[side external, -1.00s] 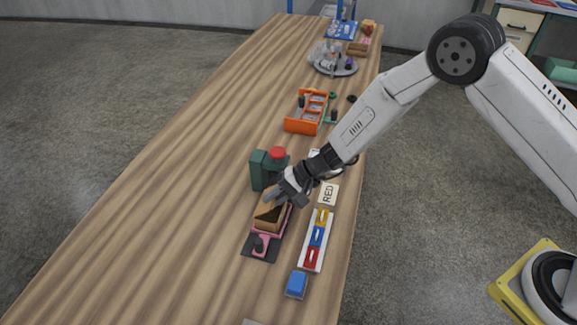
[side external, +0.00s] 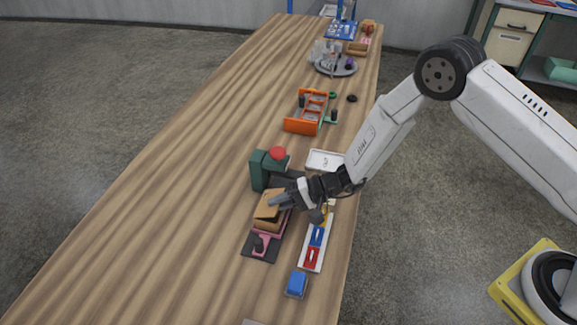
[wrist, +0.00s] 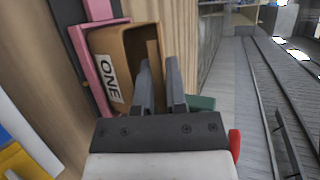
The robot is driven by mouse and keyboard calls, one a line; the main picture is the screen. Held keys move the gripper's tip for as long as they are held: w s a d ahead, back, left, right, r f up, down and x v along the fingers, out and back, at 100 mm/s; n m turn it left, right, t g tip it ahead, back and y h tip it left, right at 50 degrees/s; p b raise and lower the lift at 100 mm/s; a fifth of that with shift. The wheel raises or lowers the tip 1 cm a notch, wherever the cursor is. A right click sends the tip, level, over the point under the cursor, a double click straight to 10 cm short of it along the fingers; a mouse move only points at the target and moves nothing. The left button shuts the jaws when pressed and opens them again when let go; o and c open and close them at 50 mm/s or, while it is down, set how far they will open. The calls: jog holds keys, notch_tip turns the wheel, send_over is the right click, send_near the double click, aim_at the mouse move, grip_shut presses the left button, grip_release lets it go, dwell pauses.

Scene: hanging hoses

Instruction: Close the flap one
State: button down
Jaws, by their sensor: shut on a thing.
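The brown box with the white "ONE" label (wrist: 110,77) stands in a pink holder (wrist: 97,42); the box also shows in the side view (side external: 266,224). Its tan flap (side external: 267,204) lies over the top, slightly tilted, with a dark gap beneath. My gripper (side external: 277,199) reaches in from the right at the flap's edge. In the wrist view my gripper (wrist: 162,68) has its two fingers at the box's right side, close around a thin tan edge. The exact contact is partly hidden by the fingers.
A dark green block with a red top (side external: 277,154) stands just behind the box. A white tray with coloured pieces (side external: 316,242) lies to the right, and a blue block (side external: 296,284) in front. An orange rack (side external: 306,112) is farther back. The table's left side is clear.

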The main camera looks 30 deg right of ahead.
jog(key=c, duration=0.8)
grip_release()
jog(key=shift+r, duration=0.1)
